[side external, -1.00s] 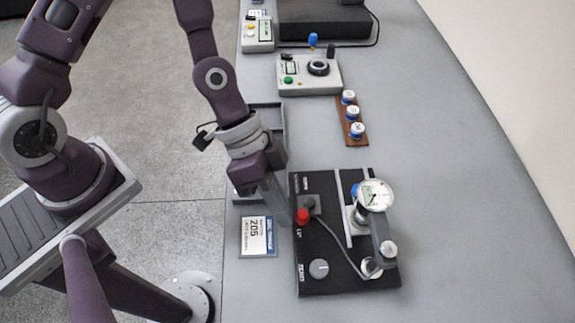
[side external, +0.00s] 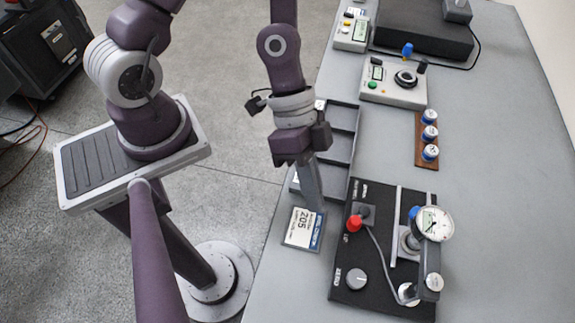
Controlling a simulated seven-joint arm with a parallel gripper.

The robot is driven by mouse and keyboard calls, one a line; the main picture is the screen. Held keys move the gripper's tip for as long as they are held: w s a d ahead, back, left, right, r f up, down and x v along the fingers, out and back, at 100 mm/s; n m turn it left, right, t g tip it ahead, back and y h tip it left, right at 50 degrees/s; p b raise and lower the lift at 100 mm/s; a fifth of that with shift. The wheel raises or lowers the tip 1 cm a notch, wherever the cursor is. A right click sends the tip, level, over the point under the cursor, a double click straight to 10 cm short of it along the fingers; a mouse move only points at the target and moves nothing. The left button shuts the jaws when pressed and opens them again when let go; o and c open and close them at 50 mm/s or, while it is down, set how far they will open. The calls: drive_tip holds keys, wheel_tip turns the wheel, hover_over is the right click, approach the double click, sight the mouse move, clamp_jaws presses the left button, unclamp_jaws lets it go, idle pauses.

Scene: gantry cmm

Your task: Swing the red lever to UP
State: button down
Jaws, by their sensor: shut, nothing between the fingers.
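The red lever knob (side external: 355,223) is on a dark grey pivot block at the upper left of a black base plate (side external: 375,297). The knob sits just below and left of the pivot in the picture. Small white lettering is beside it on the plate, too small to read surely. My gripper (side external: 318,207) is shut and empty, pointing down left of the red knob, with a visible gap between them. Its tips appear over or near the upper edge of the printed card; their height is unclear.
The plate also carries a dial gauge (side external: 433,224) on a stand, a grey round knob (side external: 356,279) and a cable. The card reading 205 (side external: 302,229) lies left of the plate. A compartment tray (side external: 355,145), a control box (side external: 393,93) and a wooden rack (side external: 420,145) stand behind.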

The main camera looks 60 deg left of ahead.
drive_tip(key=s+a+r, duration=0.2)
drive_tip(key=s+r, duration=0.2)
drive_tip(key=r, duration=0.2)
drive_tip(key=w+a+n+t+y, duration=0.35)
drive_tip(key=a+y, duration=0.45)
drive_tip(key=a, duration=0.6)
drive_tip(key=s+a+r+n+t+h, duration=0.1)
drive_tip(key=r+n, duration=0.5)
drive_tip(key=r, duration=0.9)
drive_tip(key=shift+s+a+r+n+t, duration=0.25)
drive_tip(key=shift+s+a+n+t, duration=0.15)
drive_tip(key=shift+s+t, duration=0.7)
drive_tip(key=c, duration=2.2)
unclamp_jaws()
drive_tip(key=shift+a, duration=0.1)
